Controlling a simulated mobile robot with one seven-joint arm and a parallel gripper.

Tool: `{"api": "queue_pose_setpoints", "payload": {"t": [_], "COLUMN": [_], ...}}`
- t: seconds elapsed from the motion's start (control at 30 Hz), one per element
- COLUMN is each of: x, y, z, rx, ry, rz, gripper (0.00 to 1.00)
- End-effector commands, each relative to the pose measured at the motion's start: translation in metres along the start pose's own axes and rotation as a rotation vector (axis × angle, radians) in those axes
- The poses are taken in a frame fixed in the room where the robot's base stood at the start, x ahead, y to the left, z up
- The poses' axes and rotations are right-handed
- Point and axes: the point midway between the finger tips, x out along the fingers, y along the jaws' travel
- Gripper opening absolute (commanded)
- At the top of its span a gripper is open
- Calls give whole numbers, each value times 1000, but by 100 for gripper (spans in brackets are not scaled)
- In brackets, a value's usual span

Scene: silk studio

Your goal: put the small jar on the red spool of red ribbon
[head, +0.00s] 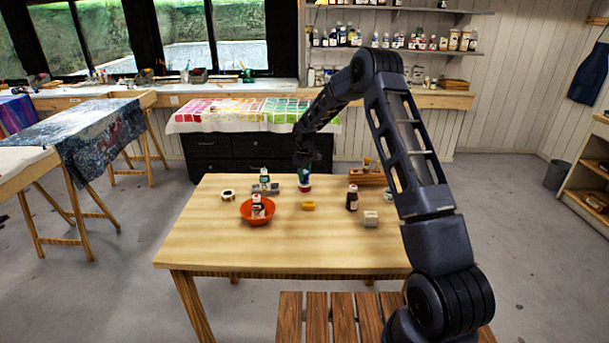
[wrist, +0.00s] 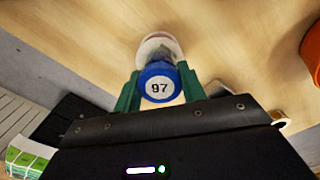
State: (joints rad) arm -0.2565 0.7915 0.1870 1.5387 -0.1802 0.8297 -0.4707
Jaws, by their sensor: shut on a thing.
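The small jar (wrist: 159,84) has a blue lid with a white number disc and shows in the wrist view between the two green fingers of my gripper (wrist: 160,90), which is shut on it. In the head view my gripper (head: 304,172) is at the back middle of the table. The red spool (head: 304,188) is directly below it there. In the wrist view the spool's pale round flange (wrist: 157,40) shows just beyond the jar. The jar is over the spool, but whether they touch I cannot tell.
A white ring-shaped roll (head: 228,195), a yellow block (head: 308,206), a dark bottle (head: 352,198) and a pale block (head: 371,219) stand around. The table's front is clear.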

Motion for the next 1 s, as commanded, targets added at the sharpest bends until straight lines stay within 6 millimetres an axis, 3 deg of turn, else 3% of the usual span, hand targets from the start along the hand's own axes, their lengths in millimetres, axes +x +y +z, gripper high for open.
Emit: {"api": "queue_pose_setpoints", "payload": {"t": [0.37, 0.4, 0.5, 0.83, 1.0], "x": [4, 4, 4, 2, -14], "y": [0, 0, 0, 0, 1], "z": [0, 0, 0, 0, 0], "rx": [0, 0, 0, 0, 1], "ry": [1, 1, 1, 1, 3], "rz": [1, 1, 1, 1, 2], "gripper": [17, 43, 62, 62, 62]}}
